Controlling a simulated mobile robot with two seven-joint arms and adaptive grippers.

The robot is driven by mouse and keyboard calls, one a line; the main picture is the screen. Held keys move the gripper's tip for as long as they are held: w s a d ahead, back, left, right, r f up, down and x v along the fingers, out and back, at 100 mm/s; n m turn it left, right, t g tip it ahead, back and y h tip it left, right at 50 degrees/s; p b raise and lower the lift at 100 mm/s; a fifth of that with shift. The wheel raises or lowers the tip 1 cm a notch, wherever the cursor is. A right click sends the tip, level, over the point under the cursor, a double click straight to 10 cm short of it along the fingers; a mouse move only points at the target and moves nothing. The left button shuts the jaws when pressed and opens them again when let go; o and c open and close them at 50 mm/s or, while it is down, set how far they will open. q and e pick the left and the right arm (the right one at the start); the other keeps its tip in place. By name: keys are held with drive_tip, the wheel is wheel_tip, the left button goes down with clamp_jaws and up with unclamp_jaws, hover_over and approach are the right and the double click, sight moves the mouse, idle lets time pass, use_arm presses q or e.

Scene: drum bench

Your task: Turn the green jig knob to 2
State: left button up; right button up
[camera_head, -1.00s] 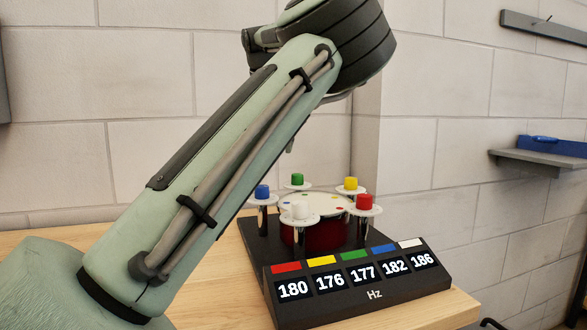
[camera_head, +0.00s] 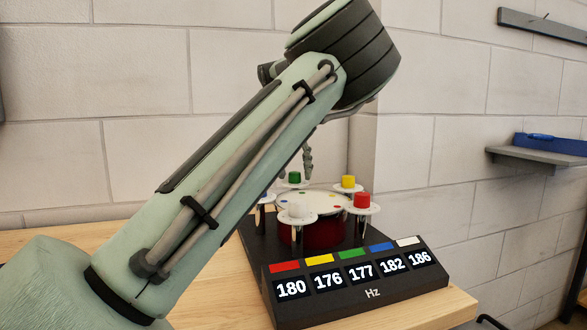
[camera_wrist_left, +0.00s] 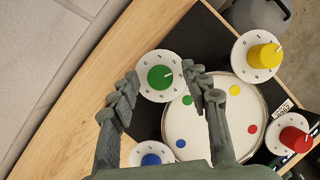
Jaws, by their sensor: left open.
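The green jig knob (camera_head: 294,177) stands at the back of the drum jig on its white dial. In the head view one finger of the left gripper (camera_head: 308,160) shows just above and right of the knob; the rest is behind my arm. Contact is not visible.
Yellow (camera_head: 348,182), red (camera_head: 362,200) and white (camera_head: 296,210) knobs stand round the drum (camera_head: 325,234). The blue knob (camera_wrist_left: 151,160) is mostly hidden behind my arm in the head view. The front display (camera_head: 355,276) reads 177 under green. Bare wood (camera_wrist_left: 110,65) lies beside the jig.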

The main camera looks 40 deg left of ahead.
use_arm(q)
drive_tip(key=shift+c, duration=0.6)
clamp_jaws()
drive_tip(key=shift+d+n+g+y, duration=0.1)
drive_tip(key=shift+n+g+y, duration=0.3)
drive_tip(key=shift+n, duration=0.8)
drive_tip(key=shift+n+y+p, duration=0.4)
drive_tip(key=shift+n+p, duration=0.1)
drive_tip(key=shift+n, duration=0.6)
use_arm(e)
wheel_tip(320, 180, down, 2)
drive_tip(key=shift+w+a+f, duration=0.1)
use_arm(q)
drive_tip(key=shift+o, duration=0.6)
unclamp_jaws()
